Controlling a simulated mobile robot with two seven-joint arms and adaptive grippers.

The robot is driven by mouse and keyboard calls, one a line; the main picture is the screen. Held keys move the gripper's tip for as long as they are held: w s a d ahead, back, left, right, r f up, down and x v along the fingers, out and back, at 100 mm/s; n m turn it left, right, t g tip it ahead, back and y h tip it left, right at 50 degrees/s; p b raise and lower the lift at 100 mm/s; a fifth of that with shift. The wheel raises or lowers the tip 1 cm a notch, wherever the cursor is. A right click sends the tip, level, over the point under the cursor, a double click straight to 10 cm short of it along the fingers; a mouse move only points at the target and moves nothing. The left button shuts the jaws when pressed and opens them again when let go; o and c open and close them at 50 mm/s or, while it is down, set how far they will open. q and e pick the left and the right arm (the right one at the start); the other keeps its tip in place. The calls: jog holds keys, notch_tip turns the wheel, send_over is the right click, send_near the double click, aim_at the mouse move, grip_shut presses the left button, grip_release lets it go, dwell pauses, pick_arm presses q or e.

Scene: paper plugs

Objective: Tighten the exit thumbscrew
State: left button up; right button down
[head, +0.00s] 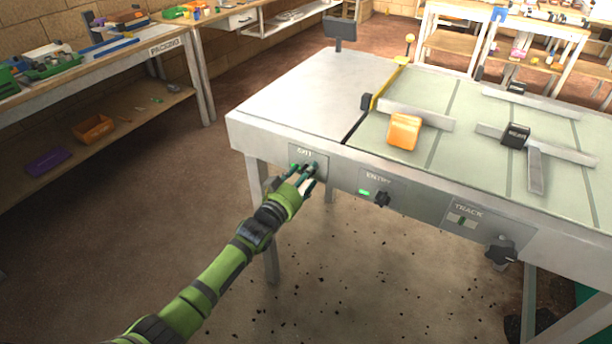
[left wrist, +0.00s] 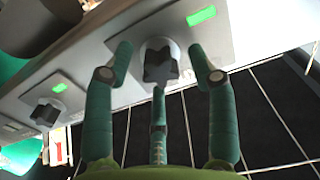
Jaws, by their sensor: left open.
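The exit thumbscrew (left wrist: 158,62) is a dark star-shaped knob on a pale round collar. It sits on the exit panel (left wrist: 242,38), near a lit green indicator (left wrist: 201,15). My left gripper (head: 305,175) is at the exit panel on the table's front face; its fingers hide most of the thumbscrew in the head view. In the left wrist view, the three green fingers of my left gripper (left wrist: 160,75) are spread open around the knob, with gaps visible beside it. My right gripper is not in view.
To the right along the front face are the entry knob (head: 382,198), with a green indicator, and the track knob (head: 501,251). An orange block (head: 404,131) and a black block (head: 516,135) are on the tabletop. A packing bench (head: 165,46) stands at left; open floor lies between.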

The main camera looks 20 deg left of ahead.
pick_arm(q)
jog(key=c, duration=1.1)
jog(key=o, duration=0.3)
grip_shut()
jog(key=m, duration=0.3)
jog(key=shift+m, duration=0.3)
jog(key=o, duration=0.8)
grip_release()
